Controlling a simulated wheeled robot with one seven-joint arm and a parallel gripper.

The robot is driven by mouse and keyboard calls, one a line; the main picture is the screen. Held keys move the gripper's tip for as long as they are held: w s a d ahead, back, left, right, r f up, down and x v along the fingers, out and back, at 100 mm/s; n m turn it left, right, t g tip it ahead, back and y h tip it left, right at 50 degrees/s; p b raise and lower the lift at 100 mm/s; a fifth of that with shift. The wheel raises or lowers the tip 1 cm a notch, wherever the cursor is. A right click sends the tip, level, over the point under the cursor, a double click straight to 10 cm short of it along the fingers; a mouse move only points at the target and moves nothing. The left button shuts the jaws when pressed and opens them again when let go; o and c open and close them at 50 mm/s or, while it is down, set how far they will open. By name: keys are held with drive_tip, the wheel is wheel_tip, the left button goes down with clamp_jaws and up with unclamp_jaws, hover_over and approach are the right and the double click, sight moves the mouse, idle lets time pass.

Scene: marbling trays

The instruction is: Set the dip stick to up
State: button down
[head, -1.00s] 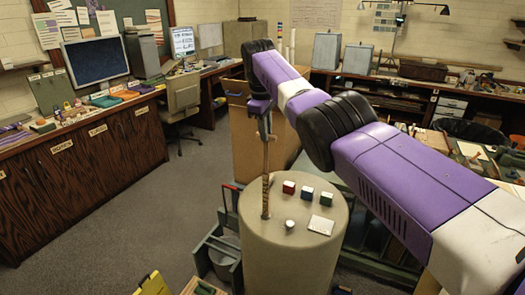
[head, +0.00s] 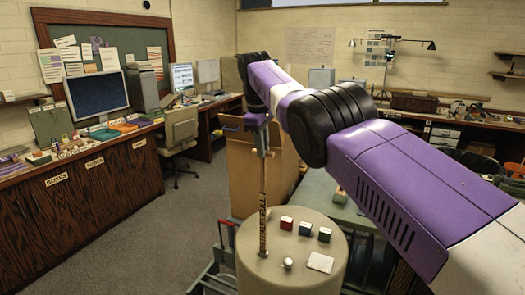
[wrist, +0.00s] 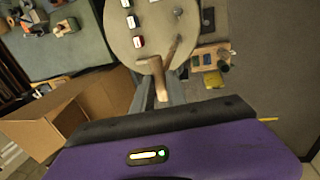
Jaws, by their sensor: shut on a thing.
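The dip stick (head: 263,205) is a thin brown marked rod, standing upright out of the left part of the round beige drum top (head: 325,245). My gripper (head: 262,140) is shut on its upper end, well above the drum. In the wrist view the stick (wrist: 172,52) runs away from my gripper (wrist: 170,78) to the drum top. The stick's lower end, inside the drum, is hidden.
A large cardboard box (wrist: 80,112) stands close by. Grey floor (head: 140,235) is clear at left.

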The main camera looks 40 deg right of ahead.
drive_tip(key=shift+a, duration=0.1)
idle(0.3)
drive_tip(key=c, duration=1.3)
unclamp_jaws()
drive_tip(key=shift+s+a+r, duration=0.1)
drive_tip(key=shift+a+r, duration=0.15)
drive_tip(key=shift+r, duration=1.05)
drive_tip(key=shift+s+a+r, duration=0.15)
drive_tip(key=shift+a+r, duration=0.05)
drive_tip(key=shift+r, duration=1.05)
drive_tip(key=shift+s+a+r, duration=0.1)
drive_tip(key=shift+a+r, duration=0.15)
drive_tip(key=shift+r, duration=1.05)
drive_tip(key=shift+w, duration=0.1)
